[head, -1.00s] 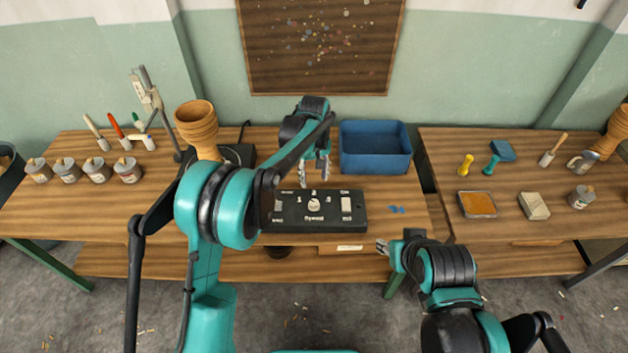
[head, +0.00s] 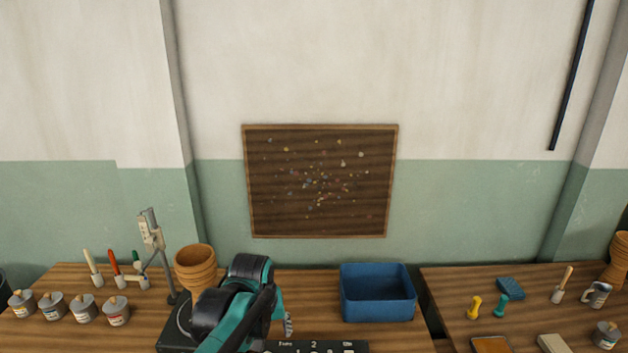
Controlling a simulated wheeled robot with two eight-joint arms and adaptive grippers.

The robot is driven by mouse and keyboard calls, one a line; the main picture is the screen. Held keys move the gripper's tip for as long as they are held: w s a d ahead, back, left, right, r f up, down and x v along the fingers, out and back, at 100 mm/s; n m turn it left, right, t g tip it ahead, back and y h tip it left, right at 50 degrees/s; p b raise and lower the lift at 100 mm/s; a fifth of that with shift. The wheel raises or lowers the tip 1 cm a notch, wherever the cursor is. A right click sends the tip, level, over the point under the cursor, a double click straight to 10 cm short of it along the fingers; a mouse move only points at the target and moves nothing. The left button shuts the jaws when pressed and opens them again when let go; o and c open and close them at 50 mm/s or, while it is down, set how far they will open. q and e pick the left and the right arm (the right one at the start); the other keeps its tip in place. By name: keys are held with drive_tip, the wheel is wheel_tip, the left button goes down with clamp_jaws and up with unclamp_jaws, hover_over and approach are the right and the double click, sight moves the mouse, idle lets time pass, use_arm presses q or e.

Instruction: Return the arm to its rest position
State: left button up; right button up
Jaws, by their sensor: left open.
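My left arm (head: 232,310) reaches in from the bottom edge in the head view, over the middle workbench. Its gripper (head: 288,324) shows only in part behind the arm, small and pointing down, open, with nothing seen in it. It is above the bench, just behind the black control panel (head: 318,346), whose top edge shows at the bottom of the picture. My right arm and gripper are not in view.
A blue bin (head: 377,293) stands to the right. Cans (head: 84,308) line the left; tools (head: 501,305) lie on the right bench.

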use_arm(q)
drive_tip(key=s+a+f+m+t, duration=0.1)
drive_tip(key=s+a, duration=0.3)
drive_tip(key=s, duration=0.5)
drive_tip(key=s+a+f+m+t, duration=0.1)
drive_tip(key=s+a+t, duration=0.2)
drive_tip(key=s, duration=0.5)
drive_tip(key=shift+s+a+m+y, duration=0.3)
drive_tip(key=shift+s+a, duration=0.1)
drive_tip(key=shift+a, duration=0.05)
